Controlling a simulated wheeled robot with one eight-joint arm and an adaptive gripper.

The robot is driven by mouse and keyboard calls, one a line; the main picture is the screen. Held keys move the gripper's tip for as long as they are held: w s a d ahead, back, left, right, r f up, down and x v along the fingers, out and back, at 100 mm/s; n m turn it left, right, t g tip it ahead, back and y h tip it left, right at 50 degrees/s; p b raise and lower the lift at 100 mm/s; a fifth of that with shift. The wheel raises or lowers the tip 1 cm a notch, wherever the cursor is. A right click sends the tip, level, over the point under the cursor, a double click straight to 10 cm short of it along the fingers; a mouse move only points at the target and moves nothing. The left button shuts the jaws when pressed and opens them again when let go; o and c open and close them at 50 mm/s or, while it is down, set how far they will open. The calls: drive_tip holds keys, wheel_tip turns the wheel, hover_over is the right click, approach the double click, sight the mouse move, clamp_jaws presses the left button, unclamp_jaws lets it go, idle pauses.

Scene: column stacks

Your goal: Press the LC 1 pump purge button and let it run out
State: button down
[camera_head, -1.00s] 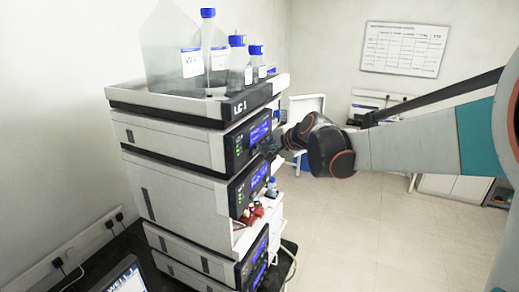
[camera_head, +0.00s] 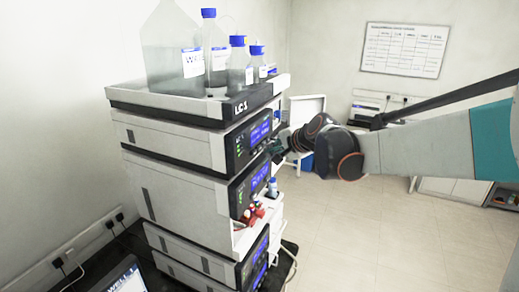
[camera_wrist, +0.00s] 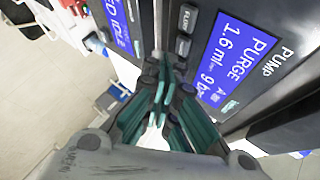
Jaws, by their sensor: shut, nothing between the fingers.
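The LC 1 stack stands left of centre in the head view, with its name on the top tray (camera_head: 165,100). The pump module (camera_head: 175,140) is just under that tray. Its lit blue display (camera_head: 260,131) also shows in the wrist view (camera_wrist: 236,60), reading "PURGE" and "1.6 ml", with "PUMP" printed beside it. Two dark buttons sit beside the display, an upper one (camera_wrist: 188,17) and a lower one (camera_wrist: 182,45). My gripper (camera_wrist: 165,72) is shut and empty, its tips close to the lower button. Contact cannot be told. In the head view my gripper (camera_head: 273,150) is at the panel's right side.
Bottles with blue caps (camera_head: 192,62) stand in the top tray. Below the pump is another module with a lit display (camera_head: 259,176), and red-capped vials (camera_head: 253,213) stand lower down. The floor (camera_head: 345,225) at right is clear.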

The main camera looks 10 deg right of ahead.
drive_tip(key=shift+d, duration=0.1)
drive_tip(key=s+d, duration=0.1)
drive_tip(key=d, duration=0.1)
drive_tip(key=s+d, duration=0.2)
idle(0.3)
drive_tip(key=shift+a, duration=0.1)
idle(0.4)
drive_tip(key=s+f+n+g+h+b, duration=0.1)
drive_tip(key=s+f+n+b, duration=0.3)
drive_tip(key=s+f+b, duration=0.7)
drive_tip(key=s+a+f+n+g+h+b, duration=0.1)
drive_tip(key=s+f+n+b, duration=0.3)
drive_tip(key=s+f+b, duration=0.7)
drive_tip(key=s+a+f+n+g+h+b, duration=0.1)
drive_tip(key=s+f+n+b, duration=0.3)
drive_tip(key=s+f+b, duration=0.7)
wheel_tip(320, 180, down, 8)
drive_tip(key=shift+f+n+g+h+b, duration=0.2)
drive_tip(key=shift+n+g+h+b, duration=0.1)
drive_tip(key=shift+g+h+b, duration=0.25)
